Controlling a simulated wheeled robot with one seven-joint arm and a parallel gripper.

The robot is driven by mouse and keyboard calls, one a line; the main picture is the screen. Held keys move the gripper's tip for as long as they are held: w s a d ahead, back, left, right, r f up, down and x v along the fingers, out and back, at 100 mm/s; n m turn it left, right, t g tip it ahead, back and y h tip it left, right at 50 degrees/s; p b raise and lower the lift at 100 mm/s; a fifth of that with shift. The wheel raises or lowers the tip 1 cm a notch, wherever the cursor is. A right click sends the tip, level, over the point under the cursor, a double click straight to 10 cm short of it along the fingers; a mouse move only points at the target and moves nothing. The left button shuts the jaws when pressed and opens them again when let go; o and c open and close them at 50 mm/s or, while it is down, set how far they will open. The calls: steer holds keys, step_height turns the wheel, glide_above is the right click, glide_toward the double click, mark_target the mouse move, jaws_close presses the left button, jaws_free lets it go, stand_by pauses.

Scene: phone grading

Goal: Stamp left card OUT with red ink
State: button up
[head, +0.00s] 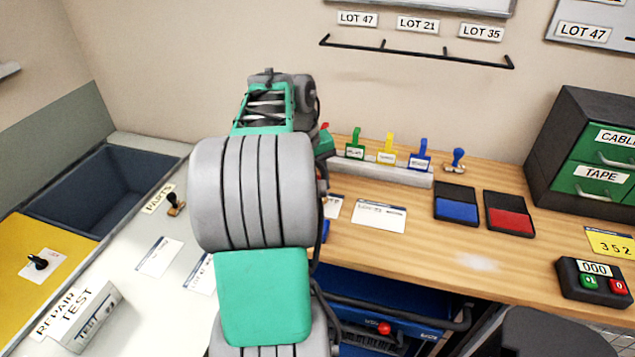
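An open red ink pad (510,219) lies on the wooden bench, right of a blue ink pad (457,208). A white card (379,214) lies flat on the bench left of the pads. Part of another card (333,207) shows to its left, partly hidden by my arm. A blue-handled stamp (457,160) stands behind the blue pad. A stamp with a dark handle and wooden base (175,204) stands on the white surface at left. My arm fills the centre. I cannot make out my gripper's fingers or anything held in them.
A rail (380,171) holds green, yellow and blue tagged pieces along the wall. More cards (160,257) lie on the white surface beside a grey bin (110,183). A dark stamp (38,262) sits on the yellow area. A drawer cabinet (567,140) stands right. Bench front is mostly clear.

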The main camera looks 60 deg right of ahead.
steer(key=shift+f+b, duration=0.3)
steer(key=shift+f, duration=0.2)
stand_by(1.4)
step_height(320, 180, up, 7)
steer(key=p, duration=0.7)
steer(key=shift+r+p, duration=0.1)
steer(key=shift+p, duration=0.2)
steer(key=shift+w+a, duration=0.1)
